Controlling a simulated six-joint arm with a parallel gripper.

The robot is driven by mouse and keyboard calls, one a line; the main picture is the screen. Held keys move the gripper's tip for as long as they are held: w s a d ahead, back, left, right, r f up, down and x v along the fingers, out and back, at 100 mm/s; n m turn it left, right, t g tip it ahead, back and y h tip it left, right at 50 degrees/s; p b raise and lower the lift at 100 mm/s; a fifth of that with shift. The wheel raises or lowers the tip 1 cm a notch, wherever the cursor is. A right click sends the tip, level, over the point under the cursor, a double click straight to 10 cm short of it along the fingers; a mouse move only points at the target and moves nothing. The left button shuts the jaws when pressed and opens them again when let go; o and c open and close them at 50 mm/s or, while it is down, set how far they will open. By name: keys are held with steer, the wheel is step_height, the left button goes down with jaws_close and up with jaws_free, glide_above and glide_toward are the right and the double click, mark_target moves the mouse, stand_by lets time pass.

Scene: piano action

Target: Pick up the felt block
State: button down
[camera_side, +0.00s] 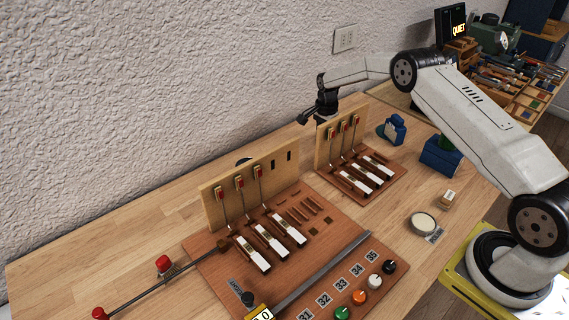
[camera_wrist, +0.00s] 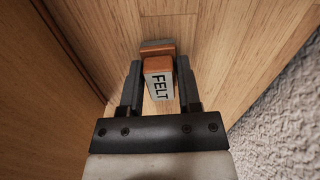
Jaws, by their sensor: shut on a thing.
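The felt block (camera_wrist: 158,86) is orange-brown with a white face lettered "FELT". In the wrist view it sits between the two dark fingers of my gripper (camera_wrist: 159,72), which is shut on it. A second orange-brown piece with a grey top (camera_wrist: 157,47) shows just beyond the block; I cannot tell if it is part of it. In the side view my gripper (camera_side: 312,115) is at the back near the wall, behind the right-hand wooden panel. The block cannot be made out there. I cannot tell whether it touches the table.
The right piano action panel (camera_side: 325,150) and the left panel (camera_side: 212,205) stand upright on the bench. A blue object (camera_side: 393,129), a small labelled block (camera_side: 447,199) and a round tin (camera_side: 423,222) lie to the right. The textured wall (camera_side: 150,90) is close behind.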

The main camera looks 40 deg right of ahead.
step_height(320, 180, up, 10)
steer(key=shift+f, duration=0.1)
stand_by(0.4)
stand_by(1.0)
